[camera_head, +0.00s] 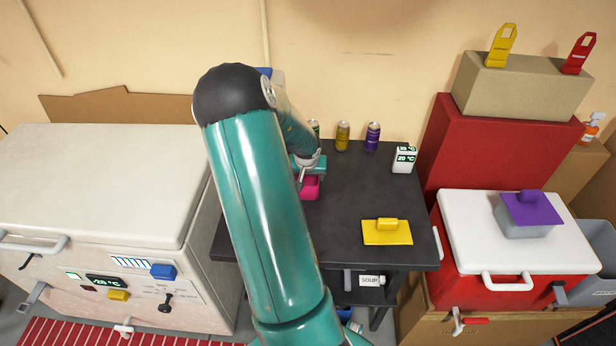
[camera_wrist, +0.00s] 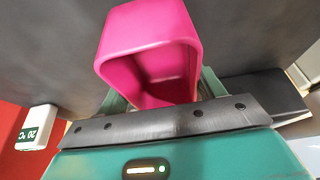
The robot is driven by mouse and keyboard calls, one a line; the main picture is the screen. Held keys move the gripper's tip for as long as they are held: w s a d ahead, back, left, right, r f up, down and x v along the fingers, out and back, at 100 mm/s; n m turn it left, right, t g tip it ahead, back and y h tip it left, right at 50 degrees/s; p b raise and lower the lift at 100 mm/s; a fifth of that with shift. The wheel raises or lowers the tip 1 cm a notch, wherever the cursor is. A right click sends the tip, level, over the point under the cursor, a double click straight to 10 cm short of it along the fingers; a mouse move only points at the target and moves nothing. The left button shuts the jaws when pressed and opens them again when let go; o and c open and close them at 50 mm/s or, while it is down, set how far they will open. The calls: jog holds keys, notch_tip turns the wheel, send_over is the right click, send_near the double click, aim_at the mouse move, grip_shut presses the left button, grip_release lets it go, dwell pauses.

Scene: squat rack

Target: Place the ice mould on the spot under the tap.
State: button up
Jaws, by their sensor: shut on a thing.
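A pink, hollow, open-ended mould (camera_wrist: 150,25), which I take to be the ice mould, fills the upper middle of the wrist view. Its opening faces my gripper's palm. My gripper (camera_wrist: 160,92) is shut on it, with a teal finger showing at either side. In the head view the pink mould (camera_head: 310,188) shows just below my gripper (camera_head: 312,172), over the left part of the dark table (camera_head: 345,215). I cannot tell whether it touches the table. No tap or marked spot can be made out; my arm hides much of that side.
Several cans, among them a yellow can (camera_head: 343,136) and a purple can (camera_head: 373,137), stand at the table's back. A white temperature display (camera_head: 404,160) stands back right, a yellow lidded thing (camera_head: 387,232) front right. A white chest (camera_head: 90,190) flanks the table left, a red cooler (camera_head: 520,265) right.

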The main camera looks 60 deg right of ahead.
jog(key=shift+f, duration=0.35)
jog(key=shift+f, duration=0.1)
jog(key=o, duration=1.1)
jog(key=shift+a+r, duration=0.1)
jog(key=shift+r, duration=0.35)
jog(key=v, duration=1.1)
jog(key=shift+s+a+r, duration=0.1)
jog(key=shift+s+r, duration=0.05)
